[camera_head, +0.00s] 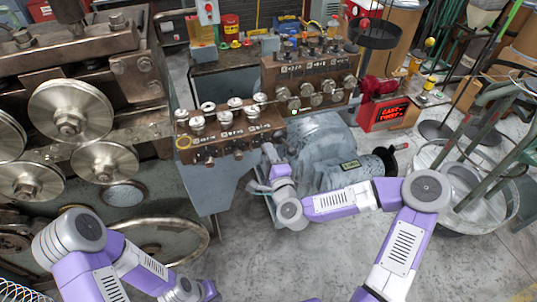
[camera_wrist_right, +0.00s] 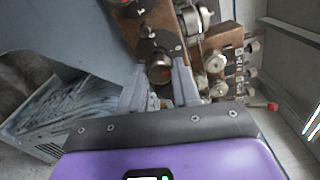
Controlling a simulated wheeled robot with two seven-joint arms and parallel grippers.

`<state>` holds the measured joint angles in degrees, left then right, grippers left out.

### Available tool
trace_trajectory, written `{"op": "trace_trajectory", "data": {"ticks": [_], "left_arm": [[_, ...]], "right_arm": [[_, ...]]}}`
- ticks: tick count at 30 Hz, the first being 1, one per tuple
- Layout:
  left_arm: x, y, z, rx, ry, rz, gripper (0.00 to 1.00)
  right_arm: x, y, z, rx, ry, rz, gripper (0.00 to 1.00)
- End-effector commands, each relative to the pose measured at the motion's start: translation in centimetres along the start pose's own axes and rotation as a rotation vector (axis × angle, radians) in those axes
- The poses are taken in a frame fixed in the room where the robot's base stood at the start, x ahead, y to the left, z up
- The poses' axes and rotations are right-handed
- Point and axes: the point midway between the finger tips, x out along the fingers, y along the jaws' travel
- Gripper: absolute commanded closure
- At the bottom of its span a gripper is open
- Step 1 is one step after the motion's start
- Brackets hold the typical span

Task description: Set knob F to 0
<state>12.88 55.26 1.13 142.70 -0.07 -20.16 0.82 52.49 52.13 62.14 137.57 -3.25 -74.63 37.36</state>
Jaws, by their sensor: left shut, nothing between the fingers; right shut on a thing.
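My right gripper (camera_wrist_right: 158,85) has its fingers on either side of a round metal knob (camera_wrist_right: 160,70) on a dark dial plate (camera_wrist_right: 158,44) in the right wrist view. It is shut on that knob. In the head view, my right gripper (camera_head: 268,152) reaches the right end of the lower brown knob block (camera_head: 225,131), at its front row of dark knobs. The knob there is mostly hidden by the gripper, and I cannot read its letter or setting. My left arm's wrist shows at the bottom edge, but its fingers are out of sight.
Large steel rollers (camera_head: 70,110) fill the left. A second knob block (camera_head: 309,80) stands behind right, beside a red display box (camera_head: 385,112). A grey motor housing (camera_head: 325,150) sits close to my right arm. The front floor (camera_head: 270,265) is clear.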

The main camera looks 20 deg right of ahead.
Motion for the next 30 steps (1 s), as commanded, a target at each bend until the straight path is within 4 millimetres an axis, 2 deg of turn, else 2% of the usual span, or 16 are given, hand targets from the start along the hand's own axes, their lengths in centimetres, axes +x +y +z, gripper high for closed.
{"op": "trace_trajectory", "data": {"ticks": [13,14,18,19,30], "left_arm": [[-0.02,0.01,0.0,0.0,0.0,0.0,1.0],[-0.02,0.01,0.0,0.0,0.0,0.0,1.0],[-0.02,0.01,0.0,0.0,0.0,0.0,1.0],[-0.02,0.01,0.0,0.0,0.0,0.0,1.0],[-0.08,0.03,0.0,0.0,0.0,0.0,1.0]], "right_arm": [[-0.02,-0.02,0.12,-0.012,-0.003,0.0,0.99],[-0.02,-0.02,0.12,-0.012,-0.003,0.0,0.67],[-0.02,-0.02,0.1,-0.011,-0.003,0.0,0.46],[-0.01,-0.02,0.1,-0.011,-0.003,0.0,0.43],[-0.56,-0.01,0.06,-0.011,-0.002,0.001,0.43]]}}
